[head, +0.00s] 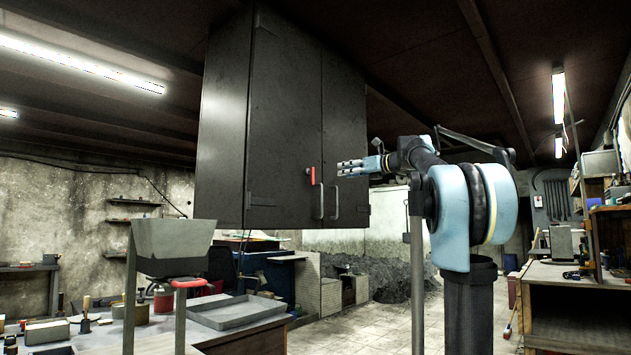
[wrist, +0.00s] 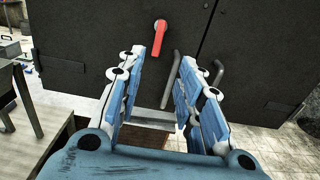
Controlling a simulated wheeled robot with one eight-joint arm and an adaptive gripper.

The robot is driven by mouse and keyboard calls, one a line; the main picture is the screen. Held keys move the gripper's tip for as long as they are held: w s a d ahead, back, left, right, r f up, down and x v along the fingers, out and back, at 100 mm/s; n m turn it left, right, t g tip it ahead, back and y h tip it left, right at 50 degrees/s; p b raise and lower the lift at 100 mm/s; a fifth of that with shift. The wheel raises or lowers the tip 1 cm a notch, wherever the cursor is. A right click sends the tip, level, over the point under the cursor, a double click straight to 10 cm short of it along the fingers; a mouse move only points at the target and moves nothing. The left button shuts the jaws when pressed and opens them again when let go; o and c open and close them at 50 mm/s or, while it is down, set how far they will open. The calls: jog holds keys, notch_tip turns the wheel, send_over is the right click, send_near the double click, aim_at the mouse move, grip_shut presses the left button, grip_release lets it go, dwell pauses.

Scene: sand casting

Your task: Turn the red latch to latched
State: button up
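The red latch (head: 313,176) is on the front of the dark cabinet (head: 283,110), left of two grey bar handles. The latch lies beyond the fingertips.
Two bar handles (head: 334,203) stick out from the cabinet doors below the latch. A grey hopper (head: 172,245) and a bench with a metal tray (head: 236,312) are at the lower left. A workbench (head: 575,276) stands at the right. The space before the doors looks clear.

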jog(key=x, duration=1.6)
jog(key=shift+w+a, duration=0.15)
jog(key=shift+a, duration=0.1)
grip_shut()
